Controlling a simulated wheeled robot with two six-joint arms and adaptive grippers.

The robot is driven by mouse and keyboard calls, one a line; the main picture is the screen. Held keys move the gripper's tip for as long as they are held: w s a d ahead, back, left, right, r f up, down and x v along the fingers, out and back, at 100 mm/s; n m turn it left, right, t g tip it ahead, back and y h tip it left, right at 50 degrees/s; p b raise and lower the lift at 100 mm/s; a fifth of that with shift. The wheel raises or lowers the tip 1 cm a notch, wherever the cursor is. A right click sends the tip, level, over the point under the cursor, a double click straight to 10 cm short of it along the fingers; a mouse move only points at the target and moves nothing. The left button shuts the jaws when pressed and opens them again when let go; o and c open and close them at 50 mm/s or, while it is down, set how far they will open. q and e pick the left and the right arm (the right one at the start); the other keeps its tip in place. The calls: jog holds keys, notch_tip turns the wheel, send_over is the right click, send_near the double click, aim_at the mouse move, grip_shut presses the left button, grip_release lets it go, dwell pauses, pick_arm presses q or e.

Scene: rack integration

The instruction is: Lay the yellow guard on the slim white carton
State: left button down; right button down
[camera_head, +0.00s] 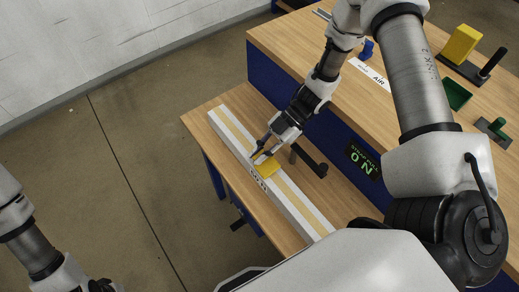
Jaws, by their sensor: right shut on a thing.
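The slim white carton (303,216) lies along the low wooden bench, with a tan stripe down its top and dark print on its side. The yellow guard (268,168) is small and shows at the carton's middle, over its top face. My right gripper (262,154) is shut on the guard and partly hides it. I cannot tell whether the guard touches the carton or is just above it. My left arm shows at the lower left, away from the bench; only a dark part of its gripper (102,286) shows at the bottom edge.
A black handle-like part (310,161) stands beside the carton. The higher wooden workbench (287,43) is to the right, with a yellow block (462,44), a green bin (456,95) and a white AIR label (370,73). Bare floor lies left.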

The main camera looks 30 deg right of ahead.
jog(key=shift+f, duration=0.15)
jog(key=c, duration=1.1)
grip_release()
notch_tip(320, 180, up, 10)
jog(key=shift+r, duration=0.1)
